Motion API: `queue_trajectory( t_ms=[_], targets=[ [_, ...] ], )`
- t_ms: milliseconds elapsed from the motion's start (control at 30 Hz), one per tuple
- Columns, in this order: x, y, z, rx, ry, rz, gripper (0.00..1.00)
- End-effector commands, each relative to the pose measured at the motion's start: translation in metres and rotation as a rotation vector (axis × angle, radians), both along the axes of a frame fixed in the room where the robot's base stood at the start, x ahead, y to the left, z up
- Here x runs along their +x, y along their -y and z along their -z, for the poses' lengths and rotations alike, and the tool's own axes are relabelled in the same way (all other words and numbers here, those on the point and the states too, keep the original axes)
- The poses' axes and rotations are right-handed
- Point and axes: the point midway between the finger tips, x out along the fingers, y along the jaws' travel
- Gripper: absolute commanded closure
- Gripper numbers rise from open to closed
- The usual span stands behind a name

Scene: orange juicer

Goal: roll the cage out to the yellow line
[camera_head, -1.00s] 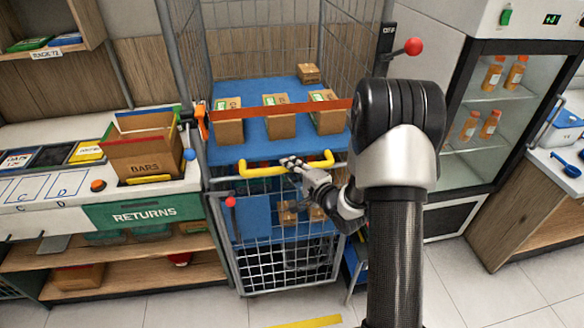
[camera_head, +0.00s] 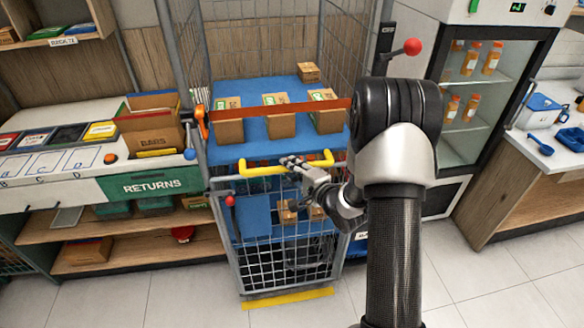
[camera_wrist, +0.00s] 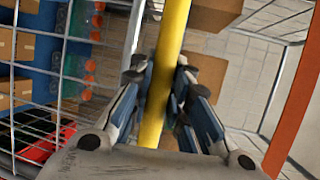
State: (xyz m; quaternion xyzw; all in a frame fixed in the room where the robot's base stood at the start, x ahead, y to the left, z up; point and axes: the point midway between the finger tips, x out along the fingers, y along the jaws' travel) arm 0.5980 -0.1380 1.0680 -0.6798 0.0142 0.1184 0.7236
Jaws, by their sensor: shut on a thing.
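The wire roll cage (camera_head: 290,268) stands in front of me, with a blue shelf (camera_head: 245,152) holding several cardboard boxes. Its yellow handle (camera_head: 258,170) runs across the front. My gripper (camera_head: 290,163) is shut on the handle, right of its middle. In the wrist view my gripper (camera_wrist: 164,90) has its fingers on both sides of the yellow handle bar (camera_wrist: 165,75). The yellow line (camera_head: 288,298) is on the floor, right at the cage's front bottom edge in the head view; part of it may be hidden by the cage.
The returns counter (camera_head: 150,184) is at the left, close beside the cage. A glass-door fridge (camera_head: 480,115) and a wooden counter (camera_head: 510,195) are at the right. An orange-red strap (camera_head: 245,110) crosses the cage front. Tiled floor (camera_head: 190,300) in front is clear.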

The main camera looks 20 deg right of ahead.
Motion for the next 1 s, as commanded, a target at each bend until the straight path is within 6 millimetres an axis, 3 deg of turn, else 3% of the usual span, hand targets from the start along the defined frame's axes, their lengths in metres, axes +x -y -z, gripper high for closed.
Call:
queue_trajectory(
  t_ms=[333, 367, 667, 1000],
  targets=[
    [0.0008, 0.0003, -0.0006, -0.001, 0.002, 0.001, 1.0],
    [0.0008, 0.0004, -0.0006, -0.001, 0.002, 0.001, 0.82],
    [0.0007, 0.0004, -0.001, -0.001, 0.003, 0.001, 0.62],
    [-0.0016, 0.0011, -0.0015, -0.001, 0.003, 0.001, 0.62]
  ],
)
